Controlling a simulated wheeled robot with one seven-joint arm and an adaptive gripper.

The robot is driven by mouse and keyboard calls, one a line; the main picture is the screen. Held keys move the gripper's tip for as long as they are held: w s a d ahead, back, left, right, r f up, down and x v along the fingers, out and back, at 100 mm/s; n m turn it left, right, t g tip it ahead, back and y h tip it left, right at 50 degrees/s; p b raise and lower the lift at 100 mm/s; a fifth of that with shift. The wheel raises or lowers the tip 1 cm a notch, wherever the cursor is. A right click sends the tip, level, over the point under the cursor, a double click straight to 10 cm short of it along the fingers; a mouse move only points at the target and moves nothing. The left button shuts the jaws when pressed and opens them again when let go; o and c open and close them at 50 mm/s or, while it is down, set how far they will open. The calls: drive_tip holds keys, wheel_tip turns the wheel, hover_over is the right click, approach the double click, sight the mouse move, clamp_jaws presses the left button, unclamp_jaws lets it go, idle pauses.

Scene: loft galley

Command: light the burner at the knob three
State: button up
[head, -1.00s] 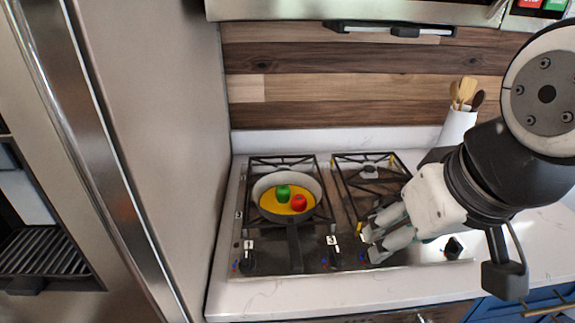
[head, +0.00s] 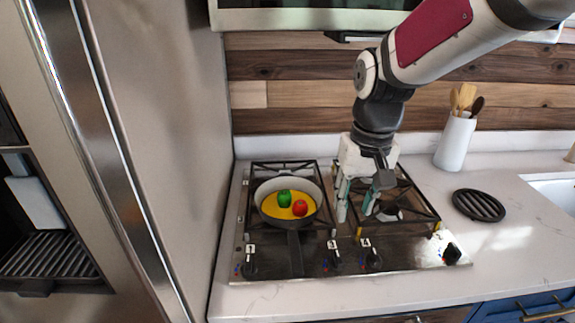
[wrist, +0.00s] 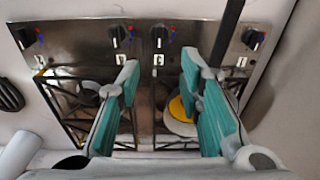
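Knob three (head: 333,262), a dark knob under a "3" label, sits on the steel cooktop's front strip, right of the pan handle. In the wrist view, knob three (wrist: 160,35) is at top middle, ahead of the fingertips and apart from them. A knob marked 4 (head: 372,260) is close beside it. My gripper (head: 355,212) points down over the right burner grate (head: 410,215), behind the knobs. In the wrist view my gripper (wrist: 160,68) has its teal-padded fingers wide apart with nothing held. No flame shows; the right burner is partly hidden by my gripper.
A pan (head: 268,215) with yellow contents, a green and a red item sits on the left grate, its handle reaching forward between knob 1 (head: 249,268) and knob three. Another knob (head: 451,253) is far right. A black trivet (head: 478,205) and utensil crock (head: 455,143) stand right.

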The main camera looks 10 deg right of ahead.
drive_tip(key=g, duration=0.1)
approach(338, 256)
wheel_tip(338, 256, down, 9)
drive_tip(key=shift+a+r, duration=0.1)
idle(0.5)
clamp_jaws()
